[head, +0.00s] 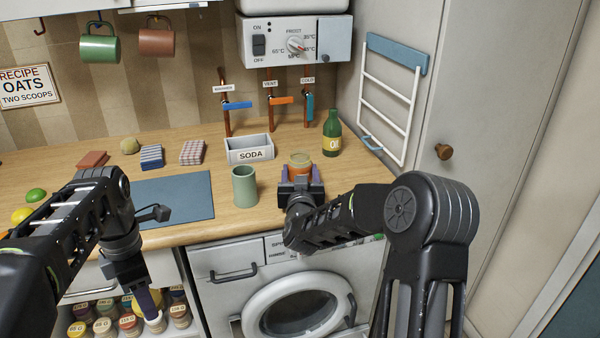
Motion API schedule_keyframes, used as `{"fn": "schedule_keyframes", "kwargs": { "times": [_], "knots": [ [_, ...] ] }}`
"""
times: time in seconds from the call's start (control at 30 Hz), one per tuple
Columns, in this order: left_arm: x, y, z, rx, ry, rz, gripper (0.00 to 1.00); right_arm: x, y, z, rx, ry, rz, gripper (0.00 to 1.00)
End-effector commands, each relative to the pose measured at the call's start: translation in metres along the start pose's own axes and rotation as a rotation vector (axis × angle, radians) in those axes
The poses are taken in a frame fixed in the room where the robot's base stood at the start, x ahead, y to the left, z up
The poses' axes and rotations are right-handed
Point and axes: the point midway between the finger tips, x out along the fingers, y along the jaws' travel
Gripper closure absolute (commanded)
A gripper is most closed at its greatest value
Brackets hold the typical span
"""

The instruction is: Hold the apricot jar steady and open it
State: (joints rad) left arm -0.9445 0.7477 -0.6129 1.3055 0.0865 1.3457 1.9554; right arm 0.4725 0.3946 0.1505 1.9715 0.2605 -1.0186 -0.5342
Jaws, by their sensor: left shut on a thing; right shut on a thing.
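The apricot jar (300,165), orange with a tan top, stands upright near the front edge of the wooden counter. My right gripper (300,177) is shut on it from the front, with a finger on each side. I cannot tell whether the tan top is a lid or the contents. My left gripper (149,306) points down at the left, below counter height, in front of a shelf of jars. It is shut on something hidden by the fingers. A patch of yellow shows beside them; I cannot tell if it is held.
A green cup (244,187) stands left of the jar, an oil bottle (332,134) right behind it, and the soda box (249,150) at the back. A blue mat (178,197) lies to the left. Several jars (103,326) fill the low shelf.

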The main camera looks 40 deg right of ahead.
Motion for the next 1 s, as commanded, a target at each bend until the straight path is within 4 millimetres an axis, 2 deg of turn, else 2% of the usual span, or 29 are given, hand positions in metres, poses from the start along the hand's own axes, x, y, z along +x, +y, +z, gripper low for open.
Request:
{"fn": "schedule_keyframes", "kwargs": {
  "times": [0.27,0.3,0.5,0.57,0.9,1.0],
  "knots": [
    [0.0038,0.0,0.0,0.0,0.0,0.0,0.98,0.0001,-0.0003,0.0018,0.0,0.002,0.0,1.0],
    [0.0039,0.0,0.0,0.0,0.0,0.0,0.98,0.0,-0.0002,0.0024,0.0,0.001,0.0,0.4],
    [0.0026,0.0,0.0,0.0,0.0,0.0,0.98,0.0,-0.0002,0.0013,0.0,0.001,0.0,0.24],
    [0.0026,0.0,0.0,0.0,0.0,0.0,0.98,0.0,-0.0002,0.0013,0.0,0.001,0.0,0.19],
    [-0.0013,0.0,0.0,0.0,0.0,0.0,0.98,0.0001,-0.0001,-0.002,0.0,0.0,0.0,0.19],
    [0.0016,0.0,0.0,0.0,0.0,0.0,0.98,-0.0074,-0.0008,-0.0003,0.0,0.0,-0.002,0.19]
  ]
}}
